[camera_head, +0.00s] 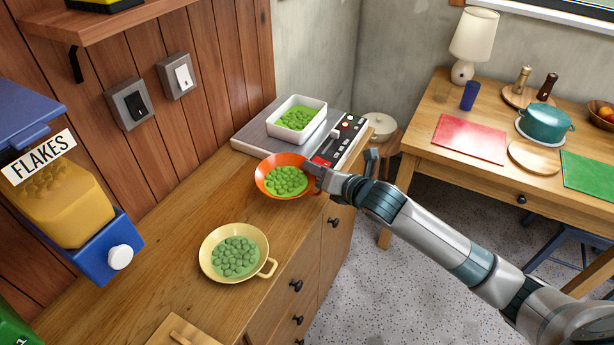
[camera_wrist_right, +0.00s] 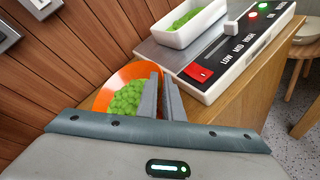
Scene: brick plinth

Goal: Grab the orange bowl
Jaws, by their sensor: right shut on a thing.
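The orange bowl (camera_head: 263,184) stands on the wooden counter in the head view, with green round pieces in it. It also shows in the right wrist view (camera_wrist_right: 103,98), partly hidden behind my fingers. My right gripper (camera_head: 312,176) is at the bowl's right rim, shut on that rim. In the right wrist view its two fingers (camera_wrist_right: 161,98) are close together over the bowl's edge. My left gripper is in neither view.
A scale-like device (camera_head: 336,150) with a white dish (camera_head: 303,126) of green pieces stands just behind the bowl. A yellow handled bowl (camera_head: 207,262) is nearer. A blue flakes dispenser (camera_head: 95,265) is at left. A table (camera_head: 440,160) stands right.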

